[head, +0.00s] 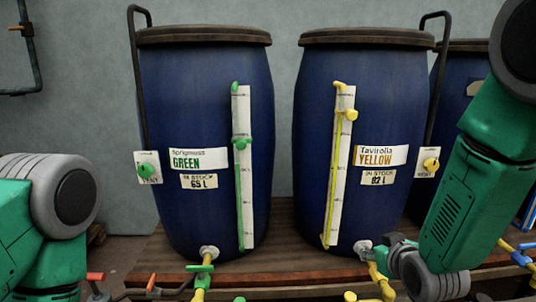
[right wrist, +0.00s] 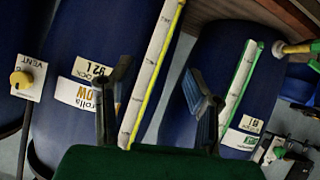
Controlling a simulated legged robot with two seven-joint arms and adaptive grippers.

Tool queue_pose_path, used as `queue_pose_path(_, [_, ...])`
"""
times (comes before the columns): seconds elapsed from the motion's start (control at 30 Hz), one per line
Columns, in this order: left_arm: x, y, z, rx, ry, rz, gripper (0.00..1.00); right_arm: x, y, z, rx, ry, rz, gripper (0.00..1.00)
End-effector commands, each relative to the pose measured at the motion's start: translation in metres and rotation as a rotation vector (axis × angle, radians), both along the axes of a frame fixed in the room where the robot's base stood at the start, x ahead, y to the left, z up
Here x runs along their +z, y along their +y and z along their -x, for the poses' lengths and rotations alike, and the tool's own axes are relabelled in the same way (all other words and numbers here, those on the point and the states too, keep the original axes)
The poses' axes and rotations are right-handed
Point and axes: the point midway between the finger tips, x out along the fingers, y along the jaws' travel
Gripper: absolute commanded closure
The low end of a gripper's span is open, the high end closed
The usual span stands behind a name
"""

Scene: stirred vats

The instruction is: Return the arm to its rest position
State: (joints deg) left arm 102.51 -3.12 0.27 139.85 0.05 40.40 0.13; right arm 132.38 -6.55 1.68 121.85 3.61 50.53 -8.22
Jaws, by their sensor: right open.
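My right arm comes in from the right side of the head view, in front of the Tavirolla yellow vat (head: 315,130), its lower part near that vat's bottom outlet. In the right wrist view my right gripper (right wrist: 158,72) has its two dark fingers spread apart, with nothing between them. The yellow vat (right wrist: 85,55) lies behind the fingers there, with its gauge strip (right wrist: 150,75) showing between them. My left arm shows at the left edge of the head view, bent; its gripper is outside the picture.
The Sprigmoss green vat (head: 205,110) stands left of the yellow one on a wooden platform (head: 150,255). Yellow (head: 430,164) and green (head: 146,171) vent knobs sit beside the labels. Coloured taps and pipes run along the front. Another blue vat (head: 465,75) is partly hidden at right.

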Motion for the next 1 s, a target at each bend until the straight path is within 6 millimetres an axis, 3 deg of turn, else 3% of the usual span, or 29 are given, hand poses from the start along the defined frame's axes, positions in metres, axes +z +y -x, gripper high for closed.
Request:
queue_pose_path(0.03, [-0.006,0.000,0.000,0.000,0.000,0.000,0.60,-0.039,-0.003,0.023,-0.008,0.083,-0.006,0.56])
queue_pose_path(0.2, [-0.017,0.000,0.000,0.000,0.000,0.000,0.60,-0.139,-0.013,0.107,-0.039,0.346,-0.029,0.56])
queue_pose_path(0.3, [-0.023,0.000,0.000,0.000,0.000,0.000,0.60,-0.189,-0.018,0.166,-0.060,0.506,-0.040,0.56])
queue_pose_path(0.43, [-0.031,0.000,0.000,0.000,0.000,0.000,0.60,-0.239,-0.024,0.247,-0.092,0.710,-0.052,0.56])
queue_pose_path(0.6, [-0.039,0.000,0.000,0.000,0.000,0.000,0.60,-0.271,-0.029,0.331,-0.127,0.911,-0.061,0.56])
queue_pose_path(0.7, [-0.041,0.000,0.000,0.000,0.000,0.000,0.60,-0.277,-0.030,0.359,-0.140,0.979,-0.064,0.56])
queue_pose_path(0.8, [-0.041,0.000,0.000,0.000,0.000,0.000,0.60,-0.279,-0.030,0.371,-0.146,1.007,-0.064,0.56])
queue_pose_path(1.0, [-0.041,0.000,0.000,0.000,0.000,0.000,0.60,-0.279,-0.030,0.372,-0.147,1.010,-0.065,0.56])
